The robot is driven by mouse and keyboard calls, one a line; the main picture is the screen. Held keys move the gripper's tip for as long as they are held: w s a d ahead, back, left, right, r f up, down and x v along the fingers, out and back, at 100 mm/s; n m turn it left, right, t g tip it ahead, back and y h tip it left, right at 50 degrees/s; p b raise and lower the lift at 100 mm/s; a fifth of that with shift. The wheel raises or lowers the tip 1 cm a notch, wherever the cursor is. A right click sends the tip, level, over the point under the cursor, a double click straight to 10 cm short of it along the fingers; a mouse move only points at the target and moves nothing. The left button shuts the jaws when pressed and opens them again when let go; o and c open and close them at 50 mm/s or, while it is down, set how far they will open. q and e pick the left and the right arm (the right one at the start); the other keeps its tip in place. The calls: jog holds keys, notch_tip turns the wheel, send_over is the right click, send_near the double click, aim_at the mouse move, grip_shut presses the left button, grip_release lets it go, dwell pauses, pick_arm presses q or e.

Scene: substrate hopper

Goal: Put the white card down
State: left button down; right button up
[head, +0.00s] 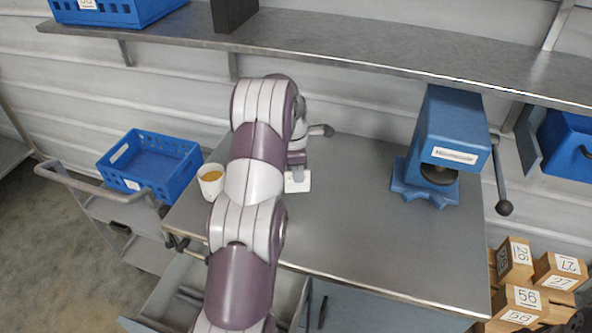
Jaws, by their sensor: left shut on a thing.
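The white card (298,184) shows at the tip of my left gripper (296,173), over the grey tabletop (350,230) near its middle left. My left gripper points down and is shut on the card. Part of the card is hidden behind the fingers. I cannot tell whether the card touches the tabletop or hangs just above it. My left arm comes up from the bottom and covers part of the table. My right gripper is not in view.
A white cup (211,183) with orange-brown contents stands left of my arm. A blue crate (150,165) sits on a cart at left. A blue press-like device (447,140) with a side lever stands at right. A shelf (330,45) runs above. The table's middle is clear.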

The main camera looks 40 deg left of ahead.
pick_arm(q)
jog(key=w+a+f, duration=0.1)
jog(key=f, duration=0.1)
jog(key=w+f+p, duration=0.1)
jog(key=f, duration=0.1)
jog(key=w+a+f+p, duration=0.1)
jog(key=w+f, duration=0.1)
jog(key=shift+a+f, duration=0.3)
jog(key=shift+w+a+f, duration=0.1)
jog(key=shift+w+f, duration=0.05)
jog(key=shift+f, duration=0.35)
jog(key=c, duration=1.2)
grip_release()
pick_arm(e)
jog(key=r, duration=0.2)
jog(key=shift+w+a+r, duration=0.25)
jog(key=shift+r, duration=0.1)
